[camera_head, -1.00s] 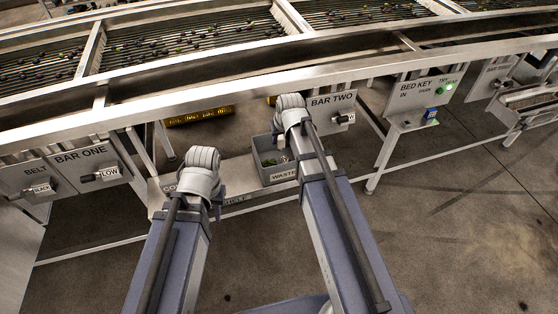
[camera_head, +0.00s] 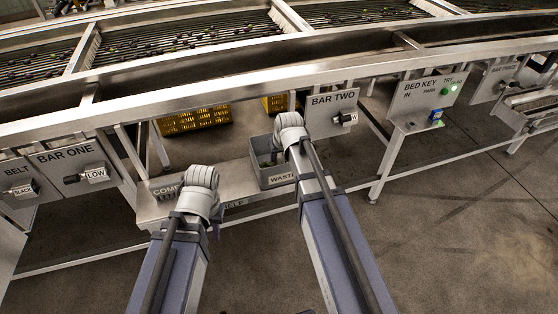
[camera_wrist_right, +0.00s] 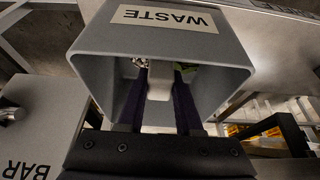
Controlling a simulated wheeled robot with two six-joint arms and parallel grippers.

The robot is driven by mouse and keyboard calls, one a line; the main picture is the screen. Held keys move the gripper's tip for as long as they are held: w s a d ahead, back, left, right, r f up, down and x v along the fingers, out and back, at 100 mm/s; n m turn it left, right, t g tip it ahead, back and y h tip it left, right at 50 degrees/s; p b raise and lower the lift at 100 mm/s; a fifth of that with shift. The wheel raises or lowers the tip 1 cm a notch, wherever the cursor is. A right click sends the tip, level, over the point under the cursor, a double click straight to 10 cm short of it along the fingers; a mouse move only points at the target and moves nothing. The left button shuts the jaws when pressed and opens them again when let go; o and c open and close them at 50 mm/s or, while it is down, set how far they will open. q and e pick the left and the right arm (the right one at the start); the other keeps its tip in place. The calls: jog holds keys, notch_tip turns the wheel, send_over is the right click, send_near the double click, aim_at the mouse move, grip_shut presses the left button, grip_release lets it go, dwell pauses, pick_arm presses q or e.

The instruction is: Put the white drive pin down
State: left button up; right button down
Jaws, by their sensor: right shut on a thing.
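In the right wrist view my right gripper (camera_wrist_right: 160,72) has its two dark purple fingers shut on a white block-like piece, the white drive pin (camera_wrist_right: 160,88). The fingers and pin show against the opening of the grey waste bin (camera_wrist_right: 90,60); how deep they are is unclear. In the head view the waste bin (camera_head: 272,181) sits on the shelf, and my right wrist hides the right gripper. My left gripper (camera_head: 217,222) is mostly hidden behind its own wrist, in front of the shelf (camera_head: 150,205); its jaws cannot be made out.
Small green and shiny bits lie in the bin. Yellow crates (camera_head: 195,120) stand behind the shelf. The BAR ONE panel (camera_head: 75,165), BAR TWO panel (camera_head: 330,108) and BED KEY panel (camera_head: 425,98) hang under the machine's rail (camera_head: 240,85). The floor at right is clear.

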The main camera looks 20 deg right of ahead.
jog(key=shift+r, duration=0.1)
jog(key=shift+f+b, duration=0.6)
jog(key=shift+f, duration=0.05)
jog(key=c, duration=0.6)
grip_release()
jog(key=shift+r, duration=0.2)
jog(key=shift+r+p, duration=0.5)
jog(key=shift+p, duration=0.2)
jog(key=p+v, duration=1.1)
jog(key=v, duration=0.1)
jog(key=s+a+n+g, duration=0.1)
jog(key=s+a, duration=0.3)
jog(key=s, duration=0.1)
jog(key=s+a+f+n+g+h, duration=0.1)
jog(key=s+a+g, duration=0.1)
jog(key=s+a, duration=0.3)
jog(key=s+a+n+g, duration=0.1)
jog(key=s+a, duration=0.3)
jog(key=s, duration=0.3)
jog(key=shift+a+f+g+h, duration=0.3)
jog(key=shift+a+g, duration=0.1)
